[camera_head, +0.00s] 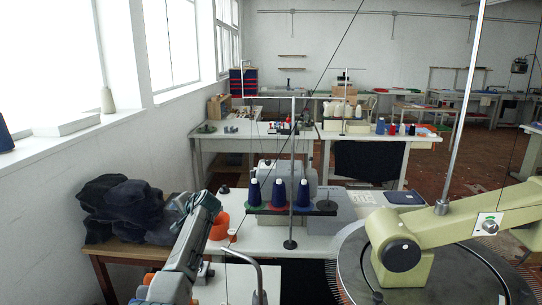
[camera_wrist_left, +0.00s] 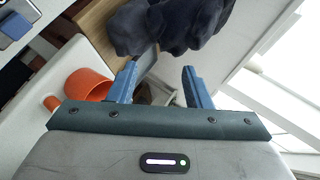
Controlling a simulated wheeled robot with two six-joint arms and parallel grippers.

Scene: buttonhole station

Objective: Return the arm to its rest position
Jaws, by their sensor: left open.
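My left arm rises from the bottom of the head view, left of centre. Its gripper (camera_head: 186,200) is at the far end, beside the dark cloth heap and the orange container. In the left wrist view the two blue-grey fingers of the gripper (camera_wrist_left: 160,70) stand apart with nothing between them. The dark cloth heap (camera_wrist_left: 170,22) lies beyond the fingertips, and it also shows in the head view (camera_head: 122,208). My right gripper is not in view.
An orange container (camera_head: 220,228) stands on the white table just right of my left arm; it also shows in the left wrist view (camera_wrist_left: 86,84). Blue thread cones (camera_head: 279,193) stand behind. A pale green machine (camera_head: 455,222) with a round dark plate fills the right. The window wall is left.

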